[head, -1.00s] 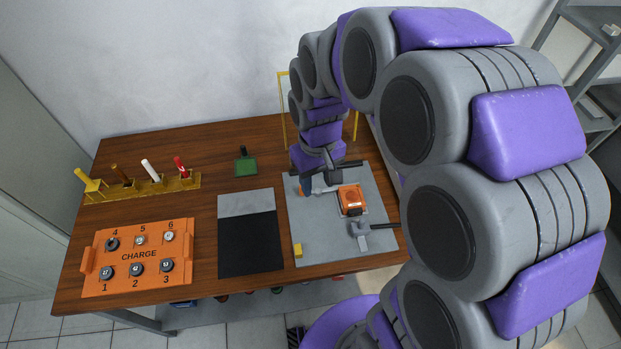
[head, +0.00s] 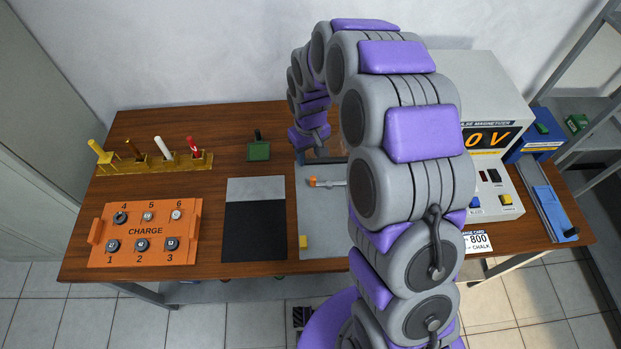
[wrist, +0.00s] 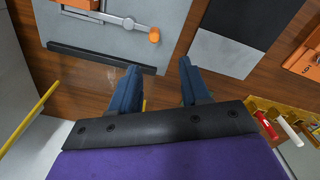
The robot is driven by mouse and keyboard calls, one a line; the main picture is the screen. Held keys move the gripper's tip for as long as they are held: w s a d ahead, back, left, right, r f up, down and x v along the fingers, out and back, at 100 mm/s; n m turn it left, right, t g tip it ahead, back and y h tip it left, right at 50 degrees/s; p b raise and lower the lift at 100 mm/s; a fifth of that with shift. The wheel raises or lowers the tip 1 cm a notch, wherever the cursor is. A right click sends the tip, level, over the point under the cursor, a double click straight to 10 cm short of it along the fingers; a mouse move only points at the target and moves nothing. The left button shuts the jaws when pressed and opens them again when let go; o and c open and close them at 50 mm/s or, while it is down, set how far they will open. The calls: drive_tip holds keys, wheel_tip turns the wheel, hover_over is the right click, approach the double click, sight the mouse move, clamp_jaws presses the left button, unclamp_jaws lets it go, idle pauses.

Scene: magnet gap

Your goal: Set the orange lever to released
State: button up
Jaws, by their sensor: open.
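The lever is a grey bar with an orange knob (head: 313,182) at its left end, on the grey plate (head: 318,243) in the head view. It points left there, and my arm hides its right part. In the wrist view the orange knob (wrist: 154,35) shows at the top, with its bar running left to a grey pivot. An orange block (wrist: 82,4) is partly cut off beyond it. My gripper (wrist: 159,70) is open and empty, its dark blue fingers apart from the knob. In the head view the fingers are mostly hidden by my arm.
A dark bar (wrist: 100,57) edges the plate in the wrist view. A black and grey mat (head: 255,230) lies left of the plate. The orange charge box (head: 145,232) and a yellow rack (head: 160,161) stand further left. The magnetizer (head: 490,110) is right, partly behind my arm.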

sight(313, 177)
drive_tip(key=f, duration=0.3)
drive_tip(key=d+f+b, duration=0.1)
drive_tip(key=f, duration=0.1)
drive_tip(key=d+f, duration=0.1)
drive_tip(key=f, duration=0.2)
drive_tip(key=shift+d+f, duration=0.1)
drive_tip(key=shift+f, duration=0.25)
drive_tip(key=f, duration=0.1)
drive_tip(key=a+f+b, duration=0.1)
drive_tip(key=f, duration=0.1)
drive_tip(key=shift+f, duration=0.2)
drive_tip(key=shift+a+f, duration=0.4)
drive_tip(key=shift+f, duration=0.05)
drive_tip(key=shift+d, duration=0.7)
drive_tip(key=shift+c, duration=0.4)
drive_tip(key=c, duration=0.3)
drive_tip(key=shift+a, duration=0.4)
drive_tip(key=c, duration=0.3)
clamp_jaws()
